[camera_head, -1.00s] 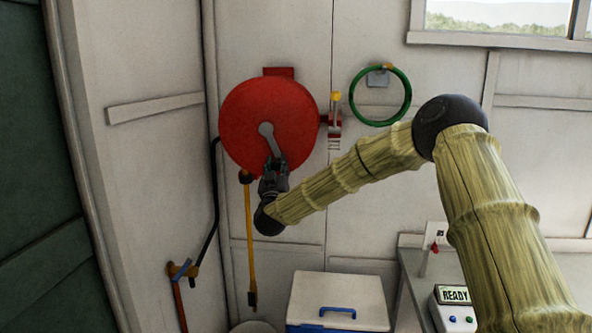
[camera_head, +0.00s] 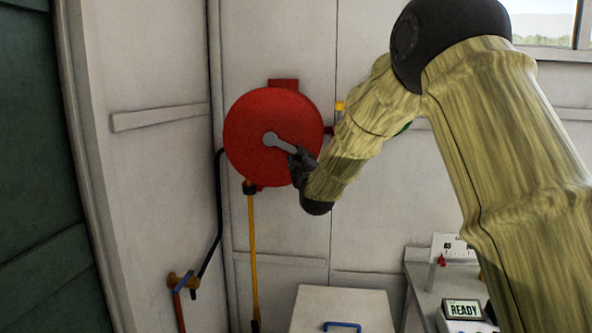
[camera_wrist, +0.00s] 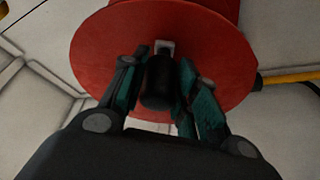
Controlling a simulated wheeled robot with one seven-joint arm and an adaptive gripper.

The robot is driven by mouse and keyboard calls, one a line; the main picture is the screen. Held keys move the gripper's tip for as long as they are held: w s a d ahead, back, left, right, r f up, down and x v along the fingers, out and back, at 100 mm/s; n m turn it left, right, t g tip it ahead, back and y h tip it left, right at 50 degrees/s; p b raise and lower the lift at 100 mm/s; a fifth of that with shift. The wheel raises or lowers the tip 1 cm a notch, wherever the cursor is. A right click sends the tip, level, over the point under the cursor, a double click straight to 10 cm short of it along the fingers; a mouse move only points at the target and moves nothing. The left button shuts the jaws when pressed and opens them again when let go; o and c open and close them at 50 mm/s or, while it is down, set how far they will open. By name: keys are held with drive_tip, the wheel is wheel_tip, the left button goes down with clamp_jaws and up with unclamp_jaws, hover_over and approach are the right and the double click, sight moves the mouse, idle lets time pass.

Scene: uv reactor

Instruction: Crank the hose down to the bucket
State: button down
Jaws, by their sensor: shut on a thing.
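The red hose reel (camera_head: 250,125) is mounted on the white wall. Its grey crank arm (camera_head: 280,143) points right and slightly down from the hub. My gripper (camera_head: 300,160) is at the crank's outer end. In the wrist view my gripper (camera_wrist: 160,95) is shut on the black crank handle (camera_wrist: 157,88), with one finger on each side. The yellow hose (camera_head: 252,250) hangs straight down from the reel's lower left. Its dark end (camera_head: 255,326) is at the bottom edge of the head view. The bucket is not visible now.
A white-lidded box (camera_head: 340,308) with a blue handle stands below, right of the hose. A blue-handled valve (camera_head: 182,281) is on the left wall. A bench with a READY device (camera_head: 464,309) is at lower right. My arm covers most of the green ring.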

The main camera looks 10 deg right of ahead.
drive_tip(key=r+n, duration=0.1)
drive_tip(key=r+n+g+y, duration=0.1)
drive_tip(key=r+n, duration=0.1)
drive_tip(key=shift+s+d, duration=0.15)
drive_tip(key=shift+d, duration=0.2)
drive_tip(key=shift+d+r+n+g+b, duration=0.1)
drive_tip(key=shift+r+n+g+b, duration=0.4)
drive_tip(key=shift+r+n, duration=0.85)
drive_tip(key=c, duration=1.1)
unclamp_jaws()
drive_tip(key=shift+f, duration=0.1)
drive_tip(key=shift+s, duration=0.1)
drive_tip(key=shift+s+f, duration=0.1)
drive_tip(key=shift+s, duration=0.1)
drive_tip(key=s, duration=1.1)
drive_tip(key=shift+s+d+f, duration=0.2)
